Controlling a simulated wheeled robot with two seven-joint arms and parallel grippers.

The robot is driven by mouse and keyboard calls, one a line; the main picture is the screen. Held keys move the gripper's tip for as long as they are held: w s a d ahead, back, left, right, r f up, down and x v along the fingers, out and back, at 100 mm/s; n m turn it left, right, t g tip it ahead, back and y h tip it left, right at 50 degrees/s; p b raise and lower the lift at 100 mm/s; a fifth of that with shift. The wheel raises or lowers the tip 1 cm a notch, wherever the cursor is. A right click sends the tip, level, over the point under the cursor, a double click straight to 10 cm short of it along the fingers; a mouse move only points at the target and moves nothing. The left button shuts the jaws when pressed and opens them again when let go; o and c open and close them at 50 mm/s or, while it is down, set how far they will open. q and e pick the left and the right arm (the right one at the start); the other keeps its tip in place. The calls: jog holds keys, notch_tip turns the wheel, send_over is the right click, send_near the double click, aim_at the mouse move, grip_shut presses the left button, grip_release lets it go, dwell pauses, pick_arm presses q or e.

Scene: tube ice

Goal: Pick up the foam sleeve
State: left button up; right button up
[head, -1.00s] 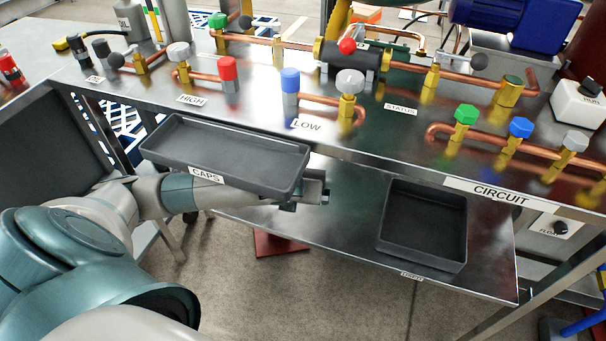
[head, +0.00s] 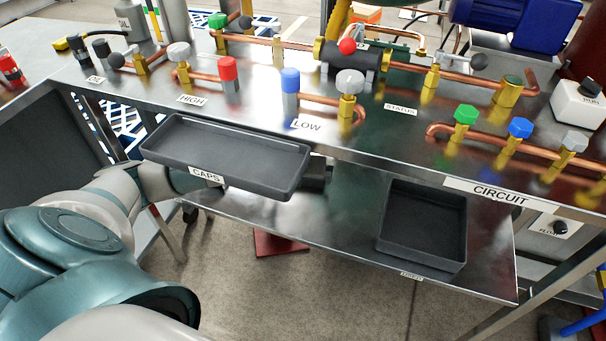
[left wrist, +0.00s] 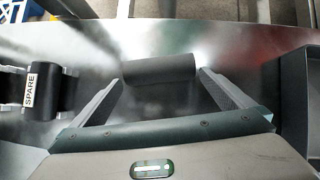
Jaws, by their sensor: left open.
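The foam sleeve, a plain dark cylinder (left wrist: 158,70), lies on the metal lower shelf in the left wrist view. My left gripper (left wrist: 160,84) is open, with one finger on either side of the sleeve's near side. The sleeve seems to lie just beyond or between the fingertips; contact cannot be told. In the head view my left arm reaches under the CAPS tray (head: 225,160), which hides most of the gripper and the sleeve. My right gripper is not in view.
A dark cylinder labelled SPARE (left wrist: 52,92) rests in a holder left of my gripper. An empty black bin (head: 424,228) stands on the lower shelf (head: 340,235) to the right. The upper bench with copper pipes and valves hangs over the shelf.

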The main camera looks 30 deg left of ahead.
pick_arm(q)
jog(key=w, duration=0.1)
jog(key=w+a+f, duration=0.1)
jog(key=shift+w+a+f, duration=0.15)
jog(key=shift+w+f, duration=0.15)
jog(key=shift+w, duration=0.05)
jog(key=shift+w+a+f, duration=0.15)
jog(key=shift+w+f, duration=0.2)
jog(key=shift+f, duration=0.15)
jog(key=shift+c, duration=0.3)
jog(key=c, duration=0.6)
